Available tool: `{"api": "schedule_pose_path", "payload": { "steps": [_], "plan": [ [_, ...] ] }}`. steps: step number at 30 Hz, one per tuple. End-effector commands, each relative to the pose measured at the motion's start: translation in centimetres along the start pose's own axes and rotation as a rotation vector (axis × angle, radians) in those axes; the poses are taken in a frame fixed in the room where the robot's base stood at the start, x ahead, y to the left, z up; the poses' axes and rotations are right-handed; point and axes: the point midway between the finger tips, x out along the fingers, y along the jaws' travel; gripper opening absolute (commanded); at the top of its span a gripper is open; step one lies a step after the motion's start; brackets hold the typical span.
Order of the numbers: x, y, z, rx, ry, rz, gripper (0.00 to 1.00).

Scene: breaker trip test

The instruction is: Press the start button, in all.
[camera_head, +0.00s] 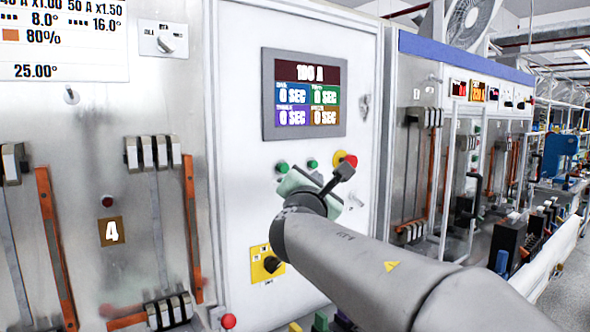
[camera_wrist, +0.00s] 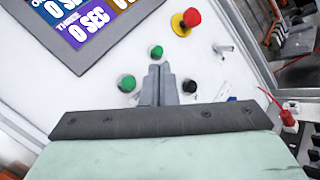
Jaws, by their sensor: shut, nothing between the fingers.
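Two green buttons are on the white panel below the display. In the head view they are the left green button (camera_head: 282,167) and the right green button (camera_head: 312,163). In the wrist view one green button (camera_wrist: 127,83) is left of my fingers and another green button (camera_wrist: 156,52) is just above their tips. No readable label shows which is the start button. My gripper (camera_wrist: 160,67) is shut and empty, its fingers pointing toward the panel; contact cannot be told. In the head view my pale green hand covers the panel below the buttons, and the fingertips are hidden.
A display (camera_head: 304,93) shows "0 SEC" fields. A red mushroom button (camera_wrist: 192,17) on a yellow base is at upper right in the wrist view, with a black knob (camera_wrist: 189,86) right of my fingers. A yellow plate with a black knob (camera_head: 271,264) is lower on the panel.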

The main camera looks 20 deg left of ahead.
Motion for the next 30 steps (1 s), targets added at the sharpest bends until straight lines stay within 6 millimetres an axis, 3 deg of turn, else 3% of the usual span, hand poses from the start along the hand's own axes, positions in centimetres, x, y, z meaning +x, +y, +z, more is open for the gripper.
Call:
{"api": "schedule_pose_path", "payload": {
  "steps": [8,21,30],
  "plan": [
    [0.8,0.7,-0.4,0.000,0.001,-0.001,0.00],
    [4.9,3.6,-3.3,0.001,0.001,-0.001,0.00],
    [6.1,4.4,-4.4,0.002,0.000,-0.001,0.00]
  ]
}}
